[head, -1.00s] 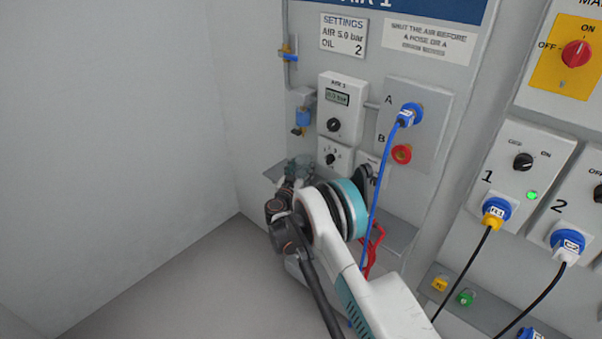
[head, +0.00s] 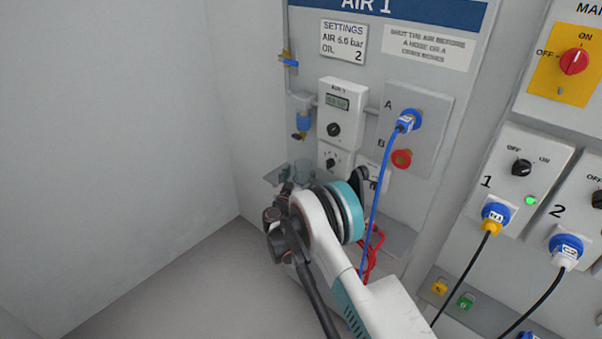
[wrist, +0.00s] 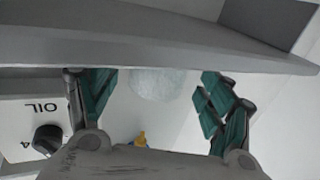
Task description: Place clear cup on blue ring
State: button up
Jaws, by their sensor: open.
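The clear cup (head: 303,172) shows as a faint see-through shape at the left end of the grey shelf, just beyond my gripper. In the wrist view, the pale cup (wrist: 158,84) appears between my gripper's fingers, with a gap on both sides. The shelf edge hides part of it. My gripper (wrist: 160,92) is open and holds nothing. In the head view, my gripper is mostly hidden behind my wrist. A blue part that looks like the blue ring (head: 303,121) is on a wall fitting above the cup.
The grey shelf (wrist: 150,45) crosses the wrist view close to the fingers. The oil panel with its black knob (wrist: 47,139) is beside them. A blue hose (head: 376,200) and a red hose (head: 371,255) hang right of my arm. Free floor lies left.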

jog(key=p+v, duration=0.3)
jog(key=v, duration=0.7)
